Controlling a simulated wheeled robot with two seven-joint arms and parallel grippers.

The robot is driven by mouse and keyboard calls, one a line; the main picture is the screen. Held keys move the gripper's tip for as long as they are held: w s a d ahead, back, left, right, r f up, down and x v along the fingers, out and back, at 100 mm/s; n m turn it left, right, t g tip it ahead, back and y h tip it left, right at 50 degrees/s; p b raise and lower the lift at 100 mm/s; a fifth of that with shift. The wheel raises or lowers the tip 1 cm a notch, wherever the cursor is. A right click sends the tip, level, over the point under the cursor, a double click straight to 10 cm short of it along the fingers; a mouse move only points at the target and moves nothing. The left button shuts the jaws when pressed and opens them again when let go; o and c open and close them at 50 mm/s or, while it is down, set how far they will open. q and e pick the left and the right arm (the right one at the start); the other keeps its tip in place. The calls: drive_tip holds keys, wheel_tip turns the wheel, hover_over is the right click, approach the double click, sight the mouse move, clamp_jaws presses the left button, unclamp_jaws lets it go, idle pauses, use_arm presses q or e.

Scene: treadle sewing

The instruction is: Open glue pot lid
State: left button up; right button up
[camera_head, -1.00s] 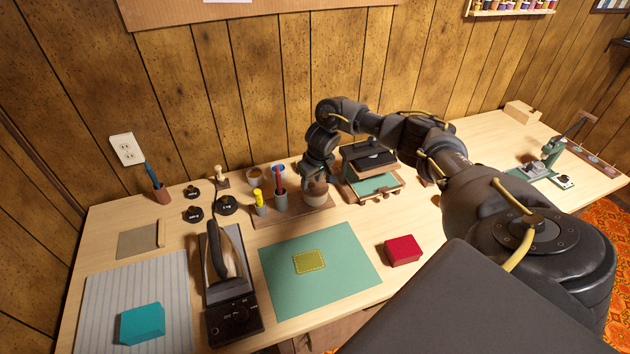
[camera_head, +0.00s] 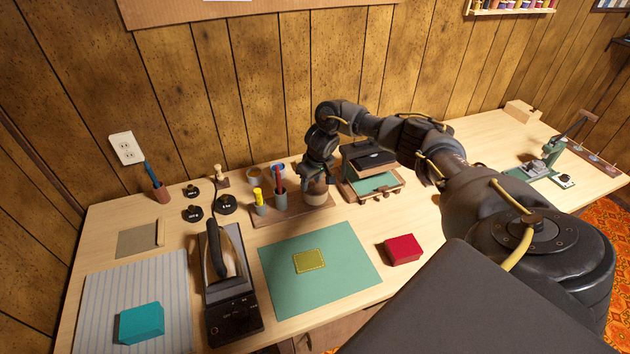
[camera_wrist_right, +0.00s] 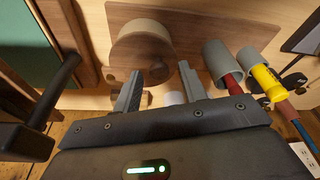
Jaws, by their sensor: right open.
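The glue pot (camera_head: 316,197), a small round jar, stands on the brown wooden tray at the back of the table. In the right wrist view the pot (camera_wrist_right: 145,45) shows as a round tan body with a brown face. I cannot clearly tell its lid from its body. My right gripper (camera_head: 316,182) is at the pot's top in the head view and hides part of it. In the wrist view the right gripper (camera_wrist_right: 160,72) is open, its fingertips at the pot's near edge with nothing gripped. My left gripper is not in view.
Grey cups with a red-handled tool (camera_head: 280,180) and a yellow marker (camera_head: 258,196) stand left of the pot. A tiered stand (camera_head: 375,186) is close on its right. A green mat (camera_head: 340,270), an iron (camera_head: 217,255) and a red block (camera_head: 403,249) lie in front.

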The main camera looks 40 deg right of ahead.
drive_tip(key=shift+f, duration=0.45)
drive_tip(key=shift+r, duration=0.15)
drive_tip(key=shift+r+p, duration=0.1)
drive_tip(key=shift+p, duration=0.45)
drive_tip(key=c, duration=0.6)
